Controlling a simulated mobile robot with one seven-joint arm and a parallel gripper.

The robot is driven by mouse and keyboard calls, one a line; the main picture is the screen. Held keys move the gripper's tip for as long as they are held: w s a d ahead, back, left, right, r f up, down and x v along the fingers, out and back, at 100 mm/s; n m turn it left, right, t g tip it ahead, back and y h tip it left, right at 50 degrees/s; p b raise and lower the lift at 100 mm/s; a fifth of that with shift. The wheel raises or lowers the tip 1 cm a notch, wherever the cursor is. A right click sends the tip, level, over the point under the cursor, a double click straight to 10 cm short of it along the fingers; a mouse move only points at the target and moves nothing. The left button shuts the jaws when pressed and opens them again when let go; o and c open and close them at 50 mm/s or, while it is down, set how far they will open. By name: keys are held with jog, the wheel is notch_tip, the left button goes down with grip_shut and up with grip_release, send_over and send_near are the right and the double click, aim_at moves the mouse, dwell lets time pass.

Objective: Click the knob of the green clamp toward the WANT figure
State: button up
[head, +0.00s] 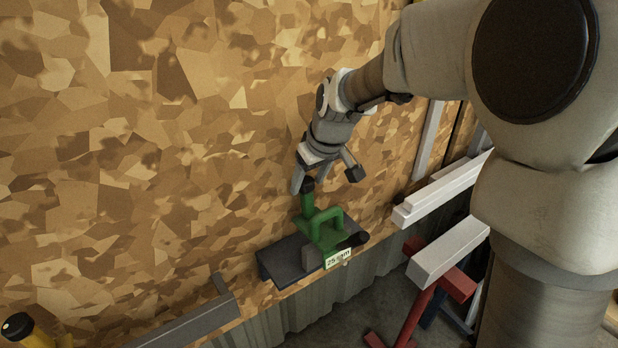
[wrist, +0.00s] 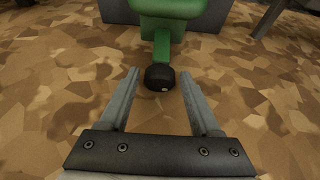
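The green clamp (head: 325,230) stands on a small dark shelf (head: 283,264) against the wood-chip wall. A black knob (head: 307,185) tops its upright post, and a second black end (head: 360,238) sticks out at its right. A label (head: 338,259) on its front seems to read "25 mm"; I cannot make out a WANT figure. My gripper (head: 325,182) is just above the post. In the wrist view my gripper (wrist: 161,85) is open, with the black knob (wrist: 160,78) between the fingertips and a gap on both sides. The green body (wrist: 168,10) is at the top edge.
A grey ledge (head: 190,325) runs along the wall at lower left. A yellow thing with a black top (head: 17,325) is at the bottom left corner. White beams (head: 440,190) and a red stand (head: 425,300) are at right. The wall left of the clamp is clear.

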grip_shut()
jog(key=shift+w+d+f+n+g+y+b, duration=0.15)
jog(key=shift+n+g+y+b, duration=0.25)
jog(key=shift+n+b, duration=0.65)
jog(key=shift+w+r+n+g+y+b, duration=0.15)
jog(key=shift+n+g+y+b, duration=0.3)
jog(key=shift+n, duration=0.7)
jog(key=shift+o, duration=1.6)
grip_release()
jog(key=shift+d+r, duration=0.1)
